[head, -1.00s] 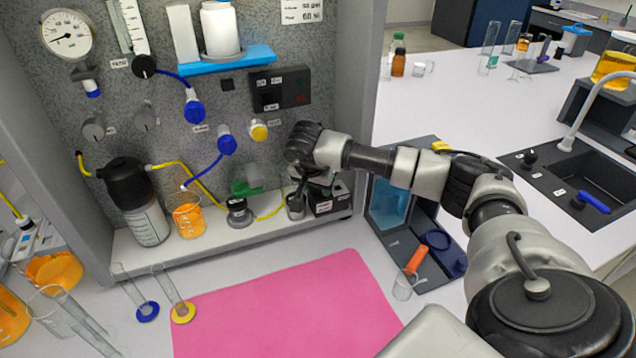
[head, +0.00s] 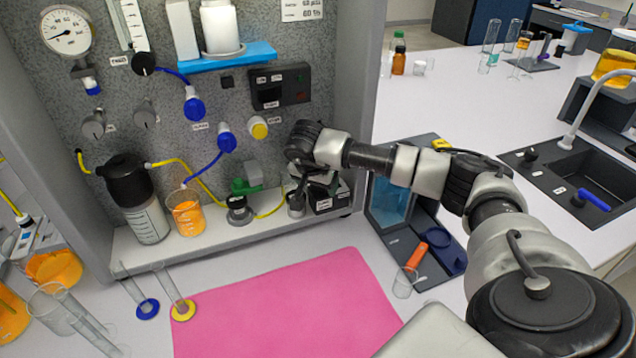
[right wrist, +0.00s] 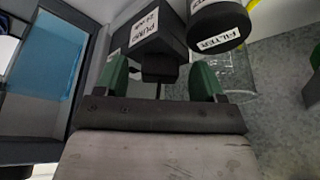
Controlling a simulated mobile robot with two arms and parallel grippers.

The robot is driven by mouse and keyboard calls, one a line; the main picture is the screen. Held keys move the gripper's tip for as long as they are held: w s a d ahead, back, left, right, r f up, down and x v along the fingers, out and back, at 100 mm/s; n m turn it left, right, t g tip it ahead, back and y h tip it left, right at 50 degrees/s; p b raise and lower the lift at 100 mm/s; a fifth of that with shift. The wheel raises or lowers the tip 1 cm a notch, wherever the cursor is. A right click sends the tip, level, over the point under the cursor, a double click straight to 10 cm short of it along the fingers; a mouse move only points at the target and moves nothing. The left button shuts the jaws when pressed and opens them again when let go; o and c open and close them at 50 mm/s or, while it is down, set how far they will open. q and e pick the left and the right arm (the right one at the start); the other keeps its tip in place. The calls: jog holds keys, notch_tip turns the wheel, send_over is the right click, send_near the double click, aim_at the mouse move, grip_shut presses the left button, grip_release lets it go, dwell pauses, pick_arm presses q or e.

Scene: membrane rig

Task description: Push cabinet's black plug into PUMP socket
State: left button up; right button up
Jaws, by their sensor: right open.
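A black box labelled PUMP (right wrist: 139,35) fills the upper middle of the right wrist view. In the head view, the black box (head: 326,203) stands on the cabinet's shelf at the right, partly covered by my arm. A small black block, seemingly the black plug (right wrist: 160,69), sits against the box's near end, with a thin dark cable leaving it. How deep it sits in the socket cannot be told. My right gripper (right wrist: 161,79) is open, its green fingers on either side of the plug with gaps visible. In the head view my wrist hides most of this.
A black cylinder labelled FILTER (right wrist: 220,27) stands close beside the PUMP box, near one finger. The grey cabinet side wall (head: 362,110) is close to the right. An orange beaker (head: 186,214) stands on the shelf. The pink mat (head: 290,310) in front is clear.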

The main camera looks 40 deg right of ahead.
jog(key=shift+r, duration=0.1)
jog(key=b+v, duration=0.2)
jog(key=v, duration=0.8)
jog(key=shift+r, duration=0.3)
jog(key=shift+s+a, duration=0.1)
